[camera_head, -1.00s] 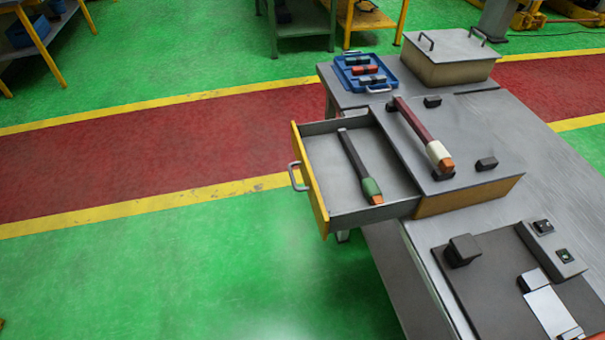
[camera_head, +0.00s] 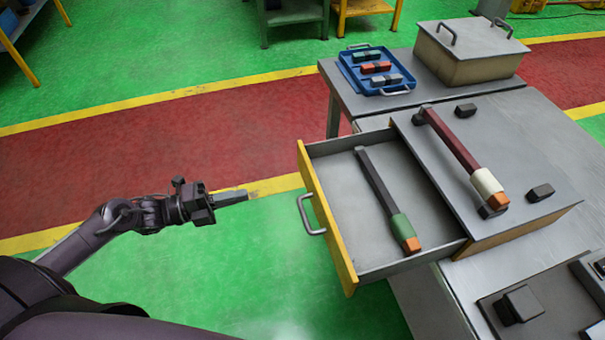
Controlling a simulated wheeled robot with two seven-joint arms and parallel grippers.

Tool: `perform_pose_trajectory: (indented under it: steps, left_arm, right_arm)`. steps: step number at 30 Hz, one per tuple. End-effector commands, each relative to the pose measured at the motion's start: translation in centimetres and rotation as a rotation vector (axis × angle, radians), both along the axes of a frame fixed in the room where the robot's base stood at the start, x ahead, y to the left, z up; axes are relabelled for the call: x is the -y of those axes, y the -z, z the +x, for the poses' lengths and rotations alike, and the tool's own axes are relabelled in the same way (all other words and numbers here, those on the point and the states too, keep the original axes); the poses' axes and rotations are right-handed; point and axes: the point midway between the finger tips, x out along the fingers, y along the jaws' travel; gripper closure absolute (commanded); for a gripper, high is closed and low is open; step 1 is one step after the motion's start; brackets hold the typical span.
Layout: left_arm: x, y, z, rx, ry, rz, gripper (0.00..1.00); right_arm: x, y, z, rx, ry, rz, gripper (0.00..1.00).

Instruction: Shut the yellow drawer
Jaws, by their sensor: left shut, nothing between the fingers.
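The yellow drawer (camera_head: 325,218) is pulled out to the left from the grey-topped cabinet (camera_head: 520,135) on the workbench. Its front is yellow with a grey bar handle (camera_head: 311,215). A dark bar tool with a green and orange end (camera_head: 385,195) lies inside it. My left gripper (camera_head: 240,197) is shut and empty. It is over the floor side, left of the drawer front and apart from the handle, pointing right. My right gripper is not in view.
A dark red bar tool with a white and orange end (camera_head: 455,145) rests on black blocks on the cabinet top. A blue tray (camera_head: 352,75) with small parts and a lidded box (camera_head: 470,60) stand at the back. The floor left of the drawer is clear.

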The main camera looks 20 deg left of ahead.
Motion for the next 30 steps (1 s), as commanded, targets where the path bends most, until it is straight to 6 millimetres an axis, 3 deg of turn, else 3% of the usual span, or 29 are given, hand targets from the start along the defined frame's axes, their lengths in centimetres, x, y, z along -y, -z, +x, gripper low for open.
perform_pose_trajectory:
  steps: [10,18,24,30]
  left_arm:
    - [5.2,-0.5,3.7,0.003,-0.004,-0.006,1.00]
    - [9.5,-0.4,6.5,-0.001,-0.004,-0.006,1.00]
    - [11.0,-0.1,7.5,-0.002,-0.004,-0.002,1.00]
    - [11.3,0.0,7.7,-0.003,-0.004,-0.001,1.00]
  right_arm:
    - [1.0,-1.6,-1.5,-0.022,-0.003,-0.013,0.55]
    - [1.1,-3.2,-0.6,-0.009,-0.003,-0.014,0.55]
    - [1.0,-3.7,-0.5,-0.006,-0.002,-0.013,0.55]
    - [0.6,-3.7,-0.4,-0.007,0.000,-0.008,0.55]
